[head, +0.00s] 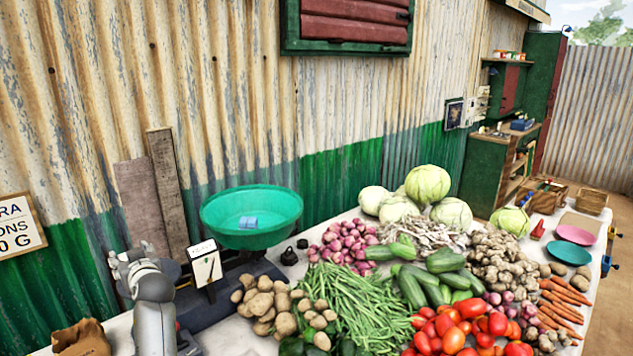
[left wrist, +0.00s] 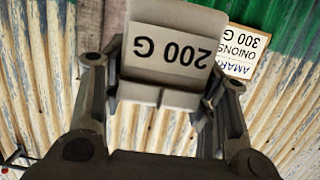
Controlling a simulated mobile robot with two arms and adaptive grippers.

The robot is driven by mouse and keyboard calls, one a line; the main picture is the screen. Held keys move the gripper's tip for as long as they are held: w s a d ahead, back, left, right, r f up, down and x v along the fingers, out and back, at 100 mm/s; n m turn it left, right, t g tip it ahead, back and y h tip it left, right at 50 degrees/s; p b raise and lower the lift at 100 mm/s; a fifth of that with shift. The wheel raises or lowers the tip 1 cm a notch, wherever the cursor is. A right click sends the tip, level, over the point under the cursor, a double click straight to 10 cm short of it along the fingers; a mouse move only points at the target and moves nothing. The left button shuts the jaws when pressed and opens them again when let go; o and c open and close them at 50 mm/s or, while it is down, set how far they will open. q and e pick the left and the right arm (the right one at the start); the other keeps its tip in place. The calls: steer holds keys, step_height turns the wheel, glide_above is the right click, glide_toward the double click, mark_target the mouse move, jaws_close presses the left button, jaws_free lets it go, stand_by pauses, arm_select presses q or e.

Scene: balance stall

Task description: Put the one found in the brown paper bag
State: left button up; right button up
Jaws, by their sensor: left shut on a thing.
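My left gripper (head: 138,262) is low on the left in the head view, in front of the corrugated wall. In the left wrist view the left gripper (left wrist: 163,85) is shut on a pale block (left wrist: 165,58) marked "200 G", which reads upside down there. The block cannot be made out clearly in the head view. The brown paper bag (head: 82,338) stands at the bottom left corner of the head view, left of my left arm and partly cut off by the frame edge. My right gripper is not in view.
A scale with a green pan (head: 252,236) holding a small blue item (head: 248,222) stands right of my left gripper. Dark weights (head: 289,256) sit beside it. Potatoes (head: 268,302), beans and other vegetables crowd the table. An onion price sign (head: 15,228) is at left.

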arm_select(q)
steer(key=s+d+f+m+t+h, duration=0.2)
steer(key=s+d+m+h, duration=0.2)
steer(key=s+d, duration=0.8)
steer(key=s+d+f+m+t+h, duration=0.2)
steer(key=s+d+m+h, duration=0.3)
steer(key=s+d, duration=0.7)
steer(key=d+t+h+b, duration=0.1)
steer(key=d+h, duration=0.1)
steer(key=d, duration=0.5)
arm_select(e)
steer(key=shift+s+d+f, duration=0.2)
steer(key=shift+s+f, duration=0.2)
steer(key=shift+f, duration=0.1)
arm_select(q)
steer(key=shift+d+m+h, duration=0.15)
steer(key=shift+m+h, duration=0.15)
